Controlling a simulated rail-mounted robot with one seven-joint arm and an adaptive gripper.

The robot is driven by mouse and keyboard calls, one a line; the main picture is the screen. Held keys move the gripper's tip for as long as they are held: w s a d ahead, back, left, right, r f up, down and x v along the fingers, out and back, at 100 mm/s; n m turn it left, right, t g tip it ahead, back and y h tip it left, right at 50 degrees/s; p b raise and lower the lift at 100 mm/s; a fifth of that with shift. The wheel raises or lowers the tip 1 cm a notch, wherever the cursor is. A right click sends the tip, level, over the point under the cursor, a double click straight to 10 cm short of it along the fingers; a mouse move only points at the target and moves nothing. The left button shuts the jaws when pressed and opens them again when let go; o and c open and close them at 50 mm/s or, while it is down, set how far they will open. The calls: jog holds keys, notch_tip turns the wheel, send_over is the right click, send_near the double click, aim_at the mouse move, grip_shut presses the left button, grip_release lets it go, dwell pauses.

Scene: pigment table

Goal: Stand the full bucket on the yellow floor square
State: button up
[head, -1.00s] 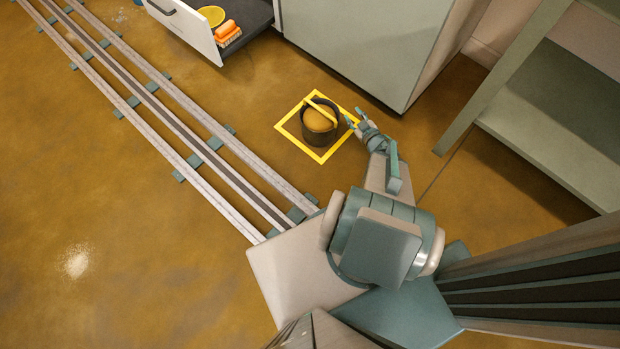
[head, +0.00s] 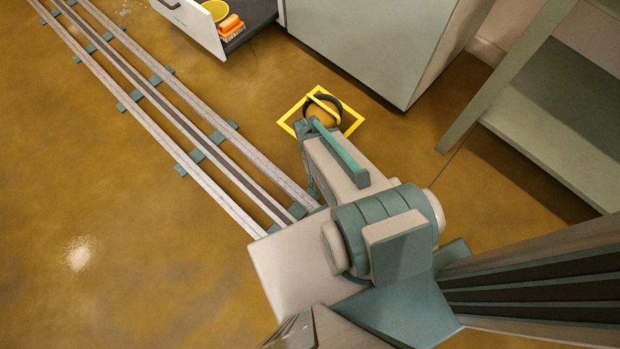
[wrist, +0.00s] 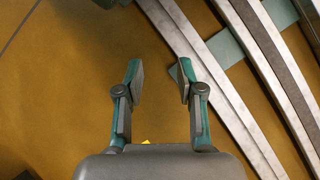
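The bucket (head: 339,107) is dark, with a yellow handle across its top and orange-brown contents level with what shows of the rim. It stands inside the yellow floor square (head: 290,111) in the head view, and its lower near side is hidden by my arm. My gripper shows in the wrist view (wrist: 160,82) with its two fingers apart and only bare floor between them. In the head view the fingers are mostly hidden by my own arm, close to the near-left side of the square. A small yellow bit shows at the gripper's base in the wrist view.
Rails (head: 150,100) run across the floor to the left, also close in the wrist view (wrist: 240,60). An open drawer (head: 235,40) holds a yellow bowl and an orange brush. A grey cabinet (head: 370,45) stands behind the square, with shelving (head: 560,130) at right.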

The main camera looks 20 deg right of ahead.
jog(key=s+a+r+n+g+y, duration=0.1)
jog(key=s+a+r+g, duration=0.2)
jog(key=a+r, duration=0.3)
jog(key=shift+s+a+y, duration=0.15)
jog(key=shift+s+y, duration=0.15)
jog(key=shift+s, duration=0.55)
jog(key=s+d+r+n+t+h+p, duration=0.1)
jog(key=s+r+p, duration=0.1)
jog(key=r+p, duration=1)
jog(key=s+d+r+t+p, duration=0.1)
jog(key=r+p, duration=1.1)
jog(key=p, duration=1.3)
jog(key=shift+s+d+r+n+t+h+p, duration=0.2)
jog(key=shift+s+d+n+t+h+p, duration=0.15)
jog(key=shift+s, duration=0.3)
